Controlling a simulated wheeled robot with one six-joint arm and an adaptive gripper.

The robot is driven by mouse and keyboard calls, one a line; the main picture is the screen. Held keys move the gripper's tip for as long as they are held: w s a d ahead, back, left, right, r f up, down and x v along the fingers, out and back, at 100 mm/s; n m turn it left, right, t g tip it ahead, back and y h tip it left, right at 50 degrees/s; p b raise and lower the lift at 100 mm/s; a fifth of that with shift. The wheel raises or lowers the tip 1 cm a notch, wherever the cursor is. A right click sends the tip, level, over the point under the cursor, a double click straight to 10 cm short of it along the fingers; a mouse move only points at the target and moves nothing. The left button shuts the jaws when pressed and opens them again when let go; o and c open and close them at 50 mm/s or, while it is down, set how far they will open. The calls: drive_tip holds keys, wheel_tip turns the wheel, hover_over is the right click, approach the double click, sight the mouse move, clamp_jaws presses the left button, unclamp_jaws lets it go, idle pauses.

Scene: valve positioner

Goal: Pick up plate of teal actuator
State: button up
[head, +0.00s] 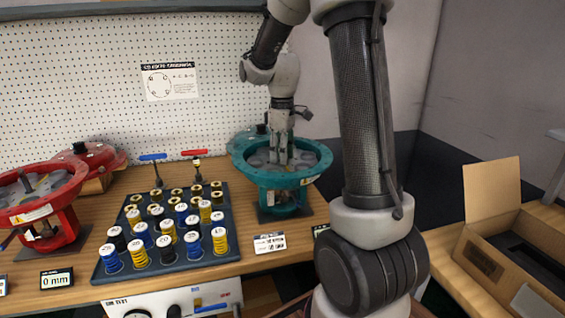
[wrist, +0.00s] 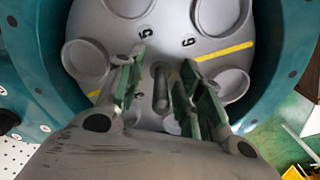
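The teal actuator (head: 265,178) stands open on the workbench, its round bowl facing up. Inside it lies the grey plate (head: 312,160), with round cups, printed numbers and a yellow stripe; the plate fills much of the wrist view (wrist: 185,45). My gripper (head: 282,160) points down into the bowl over the middle of the plate. In the wrist view my gripper (wrist: 162,85) is open, its green-padded fingers on either side of a small grey upright post (wrist: 159,88) at the plate's centre. Gaps show between the post and both pads. The lower part of the plate is hidden by my gripper.
A red actuator (head: 62,205) is at far left, and two T-handled tools stand behind the tray. An open cardboard box (head: 510,245) is at right.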

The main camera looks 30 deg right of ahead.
clamp_jaws()
drive_tip(key=shift+r, duration=0.1)
